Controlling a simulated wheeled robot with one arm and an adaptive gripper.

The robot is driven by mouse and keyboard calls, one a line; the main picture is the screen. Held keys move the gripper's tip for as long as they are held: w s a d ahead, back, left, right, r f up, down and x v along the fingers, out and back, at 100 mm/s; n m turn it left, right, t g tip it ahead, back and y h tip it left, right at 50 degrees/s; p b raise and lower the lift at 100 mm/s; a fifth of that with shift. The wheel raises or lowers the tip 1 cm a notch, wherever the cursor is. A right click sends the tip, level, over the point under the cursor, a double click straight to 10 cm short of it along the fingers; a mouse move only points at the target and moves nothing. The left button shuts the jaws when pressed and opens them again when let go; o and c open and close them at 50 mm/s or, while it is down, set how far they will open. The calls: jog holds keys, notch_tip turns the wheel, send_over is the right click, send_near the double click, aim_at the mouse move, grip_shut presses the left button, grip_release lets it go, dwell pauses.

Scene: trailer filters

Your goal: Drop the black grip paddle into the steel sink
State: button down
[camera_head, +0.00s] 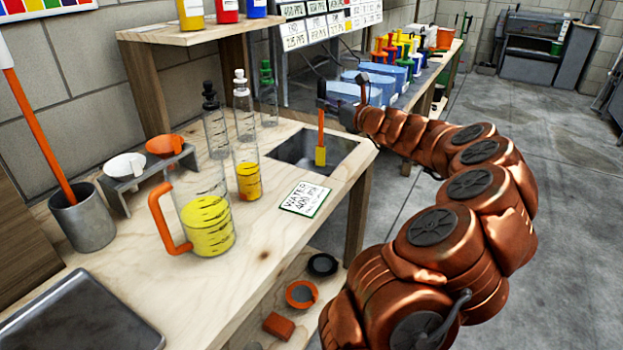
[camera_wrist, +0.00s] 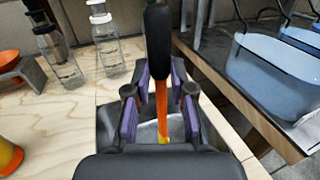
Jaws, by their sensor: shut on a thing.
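The paddle has a black grip (camera_wrist: 158,42), an orange shaft (camera_head: 321,122) and a yellow end (camera_head: 320,156). My gripper (camera_head: 330,98) is shut on the paddle and holds it upright, yellow end down. In the wrist view my gripper (camera_wrist: 162,92) has its purple-padded fingers on either side of the orange shaft, below the black grip. The steel sink (camera_head: 288,150) is a square basin set into the wooden bench. The paddle hangs over it, with its yellow end at the opening. In the wrist view the sink (camera_wrist: 110,118) is partly hidden by my gripper.
A water label card (camera_head: 304,198) lies in front of the sink. Glass bottles (camera_head: 216,130) and a jug of yellow liquid (camera_head: 206,228) stand to its left. Blue bins (camera_head: 360,98) stand on another bench behind. The floor (camera_head: 540,160) at right is open.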

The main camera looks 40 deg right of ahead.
aim_at(323, 114)
jog(key=shift+f+b, duration=1.35)
jog(key=shift+f, duration=0.4)
jog(key=c, duration=0.9)
grip_release()
jog(key=shift+s, duration=0.1)
jog(key=shift+s+a+r, duration=0.1)
jog(key=shift+s+a, duration=0.05)
jog(key=shift+s, duration=2.8)
jog(key=shift+s+a, duration=0.1)
jog(key=shift+s, duration=2.85)
jog(key=shift+a, duration=0.1)
